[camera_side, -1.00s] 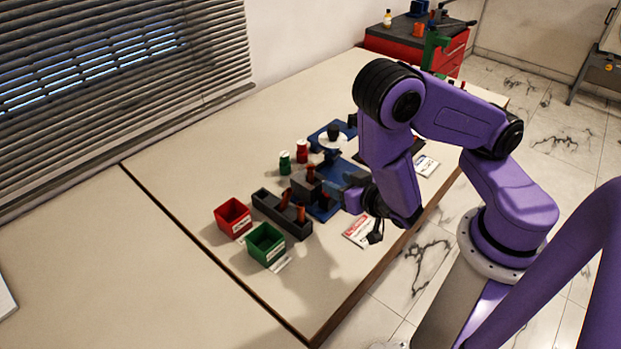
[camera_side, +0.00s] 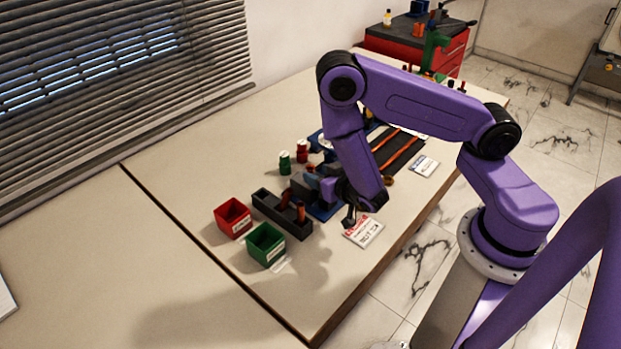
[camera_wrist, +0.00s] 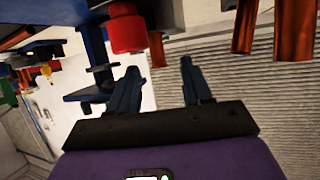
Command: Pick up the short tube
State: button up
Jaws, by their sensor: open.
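Copper-coloured tubes stand in a dark holder (camera_side: 268,203) in the side view; one tube (camera_side: 300,212) shows at its right end. In the wrist view, two copper tubes (camera_wrist: 296,30) and (camera_wrist: 245,25) hang in from the top right, cut by the frame edge. A smaller piece of copper tube (camera_wrist: 157,50) shows beyond the gap between my fingertips. I cannot tell which one is the short tube. My gripper (camera_wrist: 158,70) is open, its two fingers apart with nothing between them. In the side view my wrist is just right of the holder, and the fingertips are hard to make out.
A red bin (camera_side: 232,217) and a green bin (camera_side: 265,244) stand left of the holder. Green (camera_side: 285,162) and red (camera_side: 302,151) bottles stand behind it. A sign card (camera_side: 363,231) lies in front. A dark tray with orange rods (camera_side: 385,140) is behind my arm. The left table is clear.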

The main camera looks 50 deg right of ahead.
aim_at(312, 172)
jog(key=shift+x, duration=2.7)
jog(key=shift+f, duration=0.15)
jog(key=shift+s, duration=0.1)
jog(key=c, duration=0.9)
